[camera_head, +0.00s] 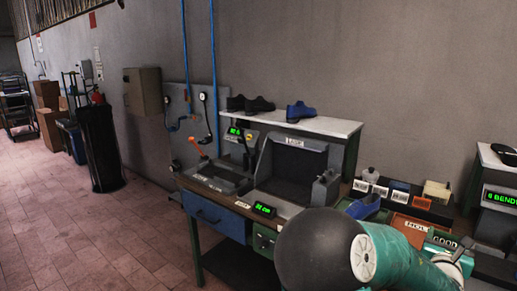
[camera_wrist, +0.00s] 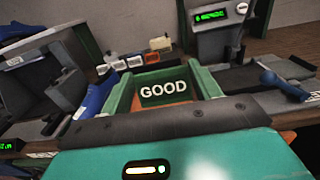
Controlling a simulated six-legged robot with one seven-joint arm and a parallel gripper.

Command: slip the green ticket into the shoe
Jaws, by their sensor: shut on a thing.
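A blue shoe (camera_head: 363,207) lies on the bench left of the trays; blue also shows at the left of the wrist view (camera_wrist: 96,98). Another blue shoe (camera_head: 300,112) stands on the white shelf. My gripper (camera_wrist: 163,128) shows mainly as its teal body and dark front edge, over the green tray marked GOOD (camera_wrist: 205,82). In the head view my arm covers most of it. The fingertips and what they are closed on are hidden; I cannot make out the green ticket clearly.
An orange tray marked HOLD (camera_head: 410,228) stands beside the green GOOD tray (camera_head: 443,241). Behind are a card rack (camera_head: 432,210) and a small bottle (camera_head: 371,175). The grey press machine (camera_head: 290,170) stands to the left. Dark shoes (camera_head: 258,105) are on the shelf (camera_head: 335,127).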

